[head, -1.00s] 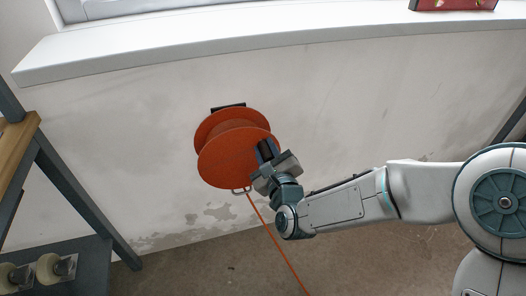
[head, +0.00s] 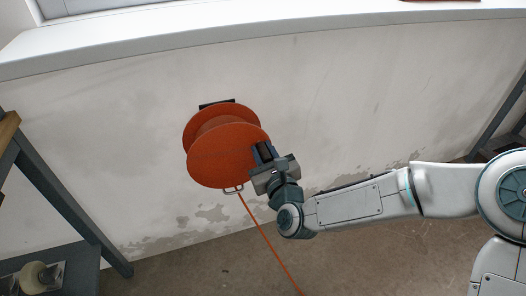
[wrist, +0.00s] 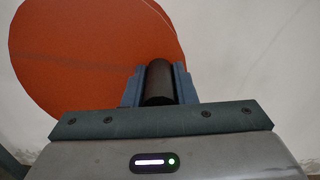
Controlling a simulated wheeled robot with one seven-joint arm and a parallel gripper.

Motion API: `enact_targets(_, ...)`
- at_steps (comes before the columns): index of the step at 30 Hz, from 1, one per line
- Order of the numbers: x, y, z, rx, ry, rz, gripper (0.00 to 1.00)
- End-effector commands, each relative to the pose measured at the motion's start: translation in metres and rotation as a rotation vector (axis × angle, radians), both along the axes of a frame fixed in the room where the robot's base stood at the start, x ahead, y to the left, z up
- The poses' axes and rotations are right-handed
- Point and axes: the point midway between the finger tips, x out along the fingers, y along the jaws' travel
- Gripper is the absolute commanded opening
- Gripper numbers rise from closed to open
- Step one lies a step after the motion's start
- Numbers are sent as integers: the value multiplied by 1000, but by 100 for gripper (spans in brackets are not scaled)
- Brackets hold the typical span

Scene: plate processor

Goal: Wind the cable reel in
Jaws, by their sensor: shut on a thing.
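An orange cable reel (head: 220,158) is mounted low on the wall, with two round flanges and a small metal guide loop (head: 233,189) below it. An orange cable (head: 268,245) runs from the loop down to the floor. My gripper (head: 264,154) is at the right side of the reel's front flange. In the wrist view, the gripper (wrist: 159,85) is shut on a black cylindrical handle (wrist: 159,82), with a finger on each side of it. The orange flange (wrist: 90,50) fills the upper left behind the handle. The handle's attachment to the reel is hidden.
A white window sill (head: 250,32) runs along the wall above the reel. A dark metal shelf frame (head: 60,190) stands at the left, with rollers (head: 35,278) on its lower level. The floor below the reel is clear except for the cable.

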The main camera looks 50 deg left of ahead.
Motion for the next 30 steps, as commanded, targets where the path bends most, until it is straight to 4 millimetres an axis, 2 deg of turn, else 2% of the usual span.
enact_targets(4,0,0,0,-1,0,0,0)
enact_targets(5,0,0,0,-2,1,0,33)
enact_targets(6,0,0,0,-2,1,0,44)
enact_targets(7,0,0,0,-1,-1,0,46)
enact_targets(16,-1,-1,0,-1,-1,0,46)
enact_targets(20,-3,-10,1,-2,0,0,46)
enact_targets(23,-7,-24,1,-3,0,0,46)
enact_targets(30,-22,-72,1,-5,1,0,46)
